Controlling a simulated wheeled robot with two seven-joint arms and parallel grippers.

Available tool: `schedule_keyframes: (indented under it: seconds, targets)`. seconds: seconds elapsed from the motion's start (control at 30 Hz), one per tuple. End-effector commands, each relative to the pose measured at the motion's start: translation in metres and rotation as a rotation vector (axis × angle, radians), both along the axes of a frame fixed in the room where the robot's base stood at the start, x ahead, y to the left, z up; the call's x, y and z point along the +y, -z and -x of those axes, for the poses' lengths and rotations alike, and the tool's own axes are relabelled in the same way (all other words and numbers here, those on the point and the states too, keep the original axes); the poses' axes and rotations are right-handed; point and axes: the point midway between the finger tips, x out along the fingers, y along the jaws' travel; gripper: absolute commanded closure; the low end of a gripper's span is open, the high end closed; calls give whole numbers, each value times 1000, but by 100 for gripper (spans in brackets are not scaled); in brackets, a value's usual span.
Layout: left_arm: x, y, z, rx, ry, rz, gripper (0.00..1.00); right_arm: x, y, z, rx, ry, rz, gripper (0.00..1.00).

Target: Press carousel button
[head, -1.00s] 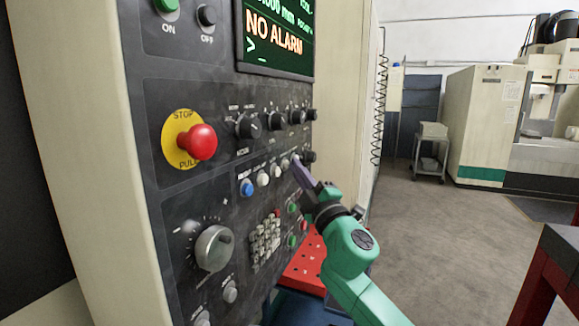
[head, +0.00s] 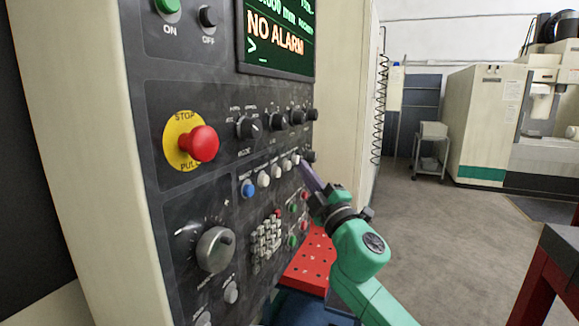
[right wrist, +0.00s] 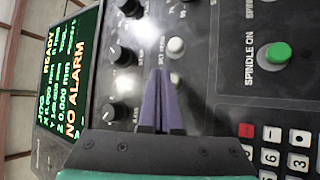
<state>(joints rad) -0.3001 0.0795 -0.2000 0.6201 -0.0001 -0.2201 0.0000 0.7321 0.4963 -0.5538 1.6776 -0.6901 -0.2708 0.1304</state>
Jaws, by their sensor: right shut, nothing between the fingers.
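The machine's dark control panel (head: 215,115) fills the left half of the head view. A row of push buttons runs across it: a blue one (head: 248,188) and several white ones (head: 263,178). My right gripper (head: 299,163) is shut and empty, its purple fingers pointing at the far right end of this row. In the right wrist view the closed fingers (right wrist: 160,73) end just beside a white button (right wrist: 176,47); I cannot tell whether they touch the panel. The small labels are too blurred to tell which button is the carousel one. My left gripper is out of view.
A red stop knob (head: 200,144) on a yellow disc, rotary knobs (head: 249,127) and a keypad (head: 266,238) stick out around the row. A screen (head: 277,38) above reads "NO ALARM". A red perforated plate (head: 310,262) lies below. Open floor lies to the right.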

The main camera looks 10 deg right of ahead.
Motion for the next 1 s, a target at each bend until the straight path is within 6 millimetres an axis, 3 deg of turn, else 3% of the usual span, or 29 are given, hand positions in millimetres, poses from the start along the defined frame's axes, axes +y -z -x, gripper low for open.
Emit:
schedule_keyframes:
  seconds: [0.43, 1.0]
  targets:
    - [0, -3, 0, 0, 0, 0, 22, -37, 0, 23, 0, 3, 1, 100]
    - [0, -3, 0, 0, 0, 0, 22, -40, 0, 25, 0, 0, 0, 100]
